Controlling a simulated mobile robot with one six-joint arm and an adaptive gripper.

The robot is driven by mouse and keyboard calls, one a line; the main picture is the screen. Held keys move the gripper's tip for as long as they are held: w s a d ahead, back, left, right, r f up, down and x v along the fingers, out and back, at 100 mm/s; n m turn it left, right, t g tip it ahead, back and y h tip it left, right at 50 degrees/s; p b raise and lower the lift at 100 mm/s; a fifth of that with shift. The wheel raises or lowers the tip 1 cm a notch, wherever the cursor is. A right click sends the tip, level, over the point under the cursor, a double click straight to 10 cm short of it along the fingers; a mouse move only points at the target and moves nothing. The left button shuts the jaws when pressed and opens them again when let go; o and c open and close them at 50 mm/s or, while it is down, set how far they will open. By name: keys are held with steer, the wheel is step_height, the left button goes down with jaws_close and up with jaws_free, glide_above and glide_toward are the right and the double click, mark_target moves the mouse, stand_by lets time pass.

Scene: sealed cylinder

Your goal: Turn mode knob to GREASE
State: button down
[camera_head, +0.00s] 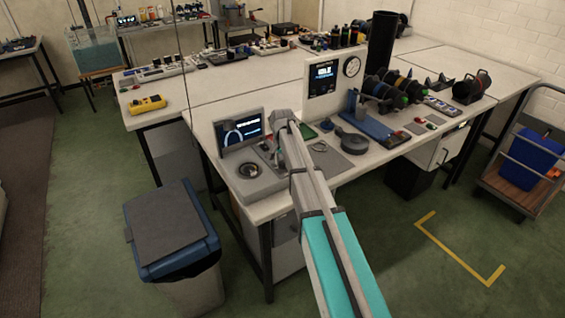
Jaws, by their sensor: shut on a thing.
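A grey console (270,186) with a tilted screen (240,131) stands at the near left corner of the long workbench. A round dark dial (249,170) with a pale centre sits on its sloped top. My gripper (277,152) is at the right part of this console, low over its top and just right of the screen. It is shut on what appears to be the mode knob, which my arm hides. The fingertips are small and mostly covered. The knob's pointer and the GREASE mark cannot be read from here.
A white panel (318,88) with a display and gauge stands behind my arm. A blue-rimmed bin (170,235) stands on the floor at left.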

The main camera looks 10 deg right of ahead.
steer(key=shift+c, duration=1.7)
jaws_free()
steer(key=shift+n, duration=0.4)
